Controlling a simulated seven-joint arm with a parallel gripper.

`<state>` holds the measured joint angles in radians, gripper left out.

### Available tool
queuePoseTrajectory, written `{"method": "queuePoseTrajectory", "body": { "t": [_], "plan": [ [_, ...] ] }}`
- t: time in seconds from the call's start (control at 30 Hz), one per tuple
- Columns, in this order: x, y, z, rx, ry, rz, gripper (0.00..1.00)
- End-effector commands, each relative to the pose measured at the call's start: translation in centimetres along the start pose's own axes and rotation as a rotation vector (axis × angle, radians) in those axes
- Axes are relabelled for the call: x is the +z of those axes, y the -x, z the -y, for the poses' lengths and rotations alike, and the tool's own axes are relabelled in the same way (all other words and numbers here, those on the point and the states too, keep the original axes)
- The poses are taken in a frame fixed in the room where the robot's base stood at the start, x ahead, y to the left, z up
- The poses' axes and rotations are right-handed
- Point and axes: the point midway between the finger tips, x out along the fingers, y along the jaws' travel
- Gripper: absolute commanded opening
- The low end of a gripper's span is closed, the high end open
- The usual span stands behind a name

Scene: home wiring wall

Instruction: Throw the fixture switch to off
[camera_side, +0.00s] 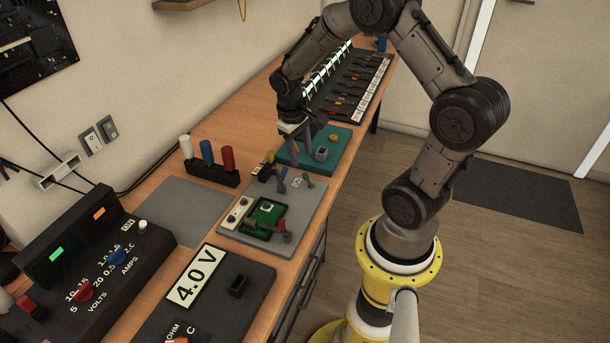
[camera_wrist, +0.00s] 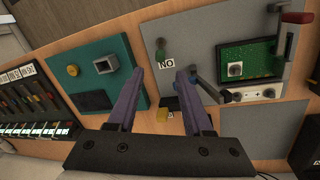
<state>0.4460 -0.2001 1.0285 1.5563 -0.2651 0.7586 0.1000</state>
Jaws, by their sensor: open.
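The grey fixture board (camera_side: 262,216) lies on the bench, and it also shows in the wrist view (camera_wrist: 210,38). A blue-handled lever (camera_side: 283,176) stands nearby. My gripper (camera_side: 294,152) is open and empty, pointing down near the border between the teal and grey boards. In the wrist view my fingers (camera_wrist: 160,76) spread either side of the label area, partly hiding the blue part.
The teal board (camera_side: 331,158) carries a grey square socket and a yellow knob. A red-handled lever (camera_side: 284,231) stands by the green circuit board (camera_side: 268,212). White, blue and red posts (camera_side: 207,154) rise behind. A 4.0 V meter (camera_side: 196,287) is in front.

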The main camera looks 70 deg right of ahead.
Motion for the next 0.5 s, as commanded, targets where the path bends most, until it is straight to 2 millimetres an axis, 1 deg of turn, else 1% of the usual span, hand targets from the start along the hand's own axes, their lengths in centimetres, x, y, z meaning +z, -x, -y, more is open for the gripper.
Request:
{"method": "queuePoseTrajectory", "body": {
  "t": [0.03, 0.3, 0.5],
  "plan": [
    [0.1, -1.2, 0.0, -0.001, 0.0, 0.005, 0.51],
    [0.1, -6.3, 0.0, 0.0, 0.001, 0.003, 0.51],
    [0.0, -8.8, 0.0, 0.0, 0.002, 0.001, 0.51]
  ]
}}
